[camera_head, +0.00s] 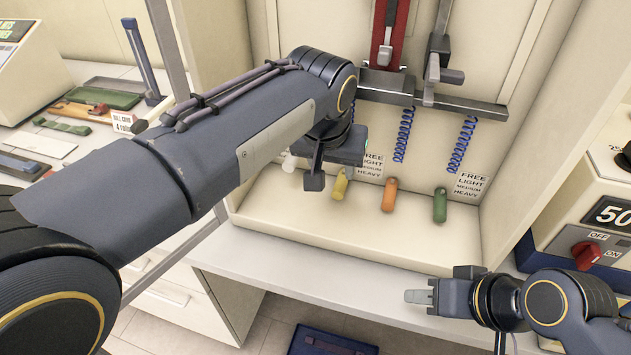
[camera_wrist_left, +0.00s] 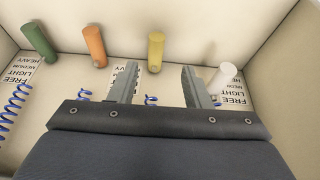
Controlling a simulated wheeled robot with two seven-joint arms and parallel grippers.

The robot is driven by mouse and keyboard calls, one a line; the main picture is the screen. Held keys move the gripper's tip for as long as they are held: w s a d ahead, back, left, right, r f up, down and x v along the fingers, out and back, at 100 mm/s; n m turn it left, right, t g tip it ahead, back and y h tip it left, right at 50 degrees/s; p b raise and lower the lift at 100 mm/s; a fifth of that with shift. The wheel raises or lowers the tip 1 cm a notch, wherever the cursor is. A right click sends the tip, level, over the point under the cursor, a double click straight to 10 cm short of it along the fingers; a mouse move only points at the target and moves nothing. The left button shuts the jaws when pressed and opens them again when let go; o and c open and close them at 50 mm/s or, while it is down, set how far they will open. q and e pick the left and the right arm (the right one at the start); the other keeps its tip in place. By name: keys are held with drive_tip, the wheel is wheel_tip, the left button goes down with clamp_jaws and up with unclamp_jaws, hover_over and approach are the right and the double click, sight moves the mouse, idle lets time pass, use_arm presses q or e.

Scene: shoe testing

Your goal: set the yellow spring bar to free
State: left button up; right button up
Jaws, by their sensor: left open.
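The yellow spring bar (camera_head: 340,184) is a short rounded cylinder at the cabinet's back wall, left of a printed FREE/LIGHT/HEAVY label (camera_head: 372,165). My left gripper (camera_head: 329,172) is right by it in the head view and partly covers it. In the left wrist view the yellow bar (camera_wrist_left: 156,52) shows beyond the gap between the two open fingers (camera_wrist_left: 160,74), with nothing held. The spring of the yellow bar is mostly hidden in the head view. My right gripper (camera_head: 418,297) is apart, at the lower right; its finger gap cannot be made out.
White (camera_head: 289,163), orange (camera_head: 389,194) and green (camera_head: 440,204) bars stand near the yellow one. Blue coil springs (camera_head: 404,134) hang beneath a grey rail (camera_head: 430,101). A machine with a red knob (camera_head: 586,256) is at right. The cabinet floor before the bars is clear.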

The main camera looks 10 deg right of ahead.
sight(339, 187)
use_arm(q)
drive_tip(key=x, duration=0.7)
drive_tip(key=shift+w+d+f, duration=0.2)
drive_tip(key=shift+d+f, duration=0.1)
drive_tip(key=shift+d, duration=0.1)
clamp_jaws()
